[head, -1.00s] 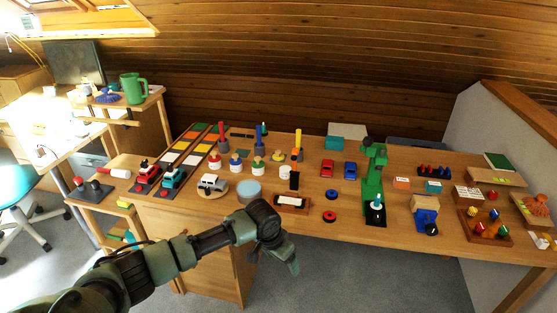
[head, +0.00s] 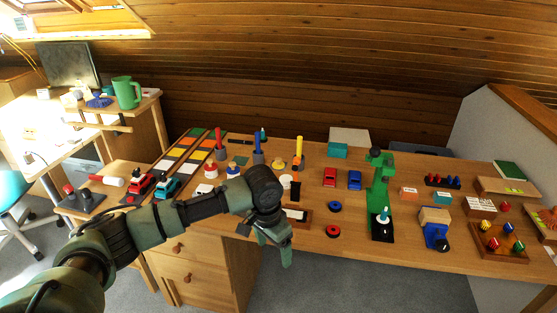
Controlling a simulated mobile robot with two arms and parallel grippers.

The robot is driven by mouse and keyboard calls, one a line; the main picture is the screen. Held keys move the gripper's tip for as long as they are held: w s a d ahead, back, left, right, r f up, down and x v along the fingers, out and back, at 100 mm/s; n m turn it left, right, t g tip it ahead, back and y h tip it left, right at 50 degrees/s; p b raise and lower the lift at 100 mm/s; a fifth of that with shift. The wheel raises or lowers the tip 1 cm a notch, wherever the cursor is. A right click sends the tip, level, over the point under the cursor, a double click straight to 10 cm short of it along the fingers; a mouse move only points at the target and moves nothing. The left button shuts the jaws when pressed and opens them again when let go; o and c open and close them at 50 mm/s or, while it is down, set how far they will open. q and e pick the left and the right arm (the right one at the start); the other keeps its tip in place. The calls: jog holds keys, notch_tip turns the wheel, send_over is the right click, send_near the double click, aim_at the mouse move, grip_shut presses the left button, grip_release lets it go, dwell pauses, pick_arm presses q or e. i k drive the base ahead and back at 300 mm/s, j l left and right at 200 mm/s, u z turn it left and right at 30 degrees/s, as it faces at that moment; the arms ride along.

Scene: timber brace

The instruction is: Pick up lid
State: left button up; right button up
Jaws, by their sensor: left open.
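My left gripper (head: 275,246) is open and empty, in front of the table's front edge, fingers pointing down. A plain white round piece (head: 286,180) stands just beyond my left wrist. I cannot tell which piece is the lid. My left forearm hides part of the table behind it, including where a grey-blue round tin stood. My right gripper is not in view.
Drawers (head: 195,262) are under the table.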

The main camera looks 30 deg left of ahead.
aim_at(277, 165)
jog(key=i+j, duration=0.4)
jog(key=i, duration=0.15)
jog(key=i+j, duration=0.8)
jog(key=i, duration=0.25)
